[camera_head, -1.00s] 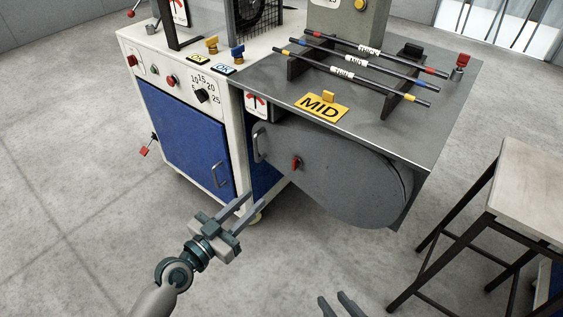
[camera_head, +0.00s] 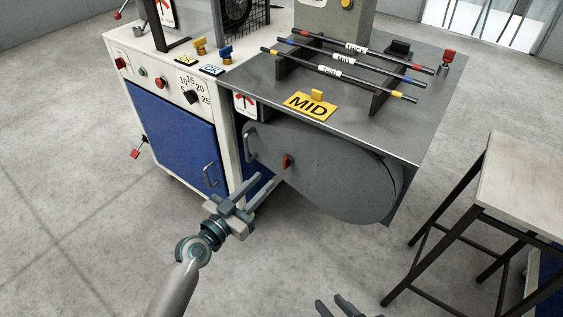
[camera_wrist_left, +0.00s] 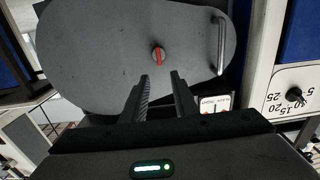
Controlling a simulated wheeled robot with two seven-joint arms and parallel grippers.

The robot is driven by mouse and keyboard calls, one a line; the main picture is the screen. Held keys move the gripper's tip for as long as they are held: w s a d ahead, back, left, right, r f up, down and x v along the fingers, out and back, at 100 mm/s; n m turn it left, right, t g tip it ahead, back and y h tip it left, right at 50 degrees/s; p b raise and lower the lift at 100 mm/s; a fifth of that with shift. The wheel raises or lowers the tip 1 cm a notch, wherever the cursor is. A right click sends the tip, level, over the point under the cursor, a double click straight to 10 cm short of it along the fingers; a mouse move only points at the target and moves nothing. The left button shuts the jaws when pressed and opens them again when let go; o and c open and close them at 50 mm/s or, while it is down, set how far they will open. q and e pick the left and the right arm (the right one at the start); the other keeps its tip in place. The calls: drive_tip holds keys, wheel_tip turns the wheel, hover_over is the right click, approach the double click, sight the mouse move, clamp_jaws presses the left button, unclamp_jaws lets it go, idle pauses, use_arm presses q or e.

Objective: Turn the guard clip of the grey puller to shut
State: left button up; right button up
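The grey puller's oval guard (camera_head: 335,175) is on the front of the machine, with a small red guard clip (camera_head: 287,161) on its face. In the head view the clip stands close to upright. In the left wrist view the clip (camera_wrist_left: 158,56) is also near vertical, just beyond my fingertips and between their lines. My left gripper (camera_head: 268,179) is open and empty, below and left of the clip, apparently not touching it. Its parted fingers (camera_wrist_left: 160,76) point at the guard. My right gripper (camera_head: 334,300) is open and empty at the bottom edge, mostly out of view.
A metal handle (camera_head: 250,144) is on the guard's left end. Above it is a grey worktop (camera_head: 245,75) with a yellow MID sign (camera_head: 311,106) and several striped rods on a rack. A stool (camera_head: 520,185) stands at right. The floor in front is clear.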

sight(284, 161)
use_arm(q)
drive_tip(key=x, duration=1)
clamp_jaws()
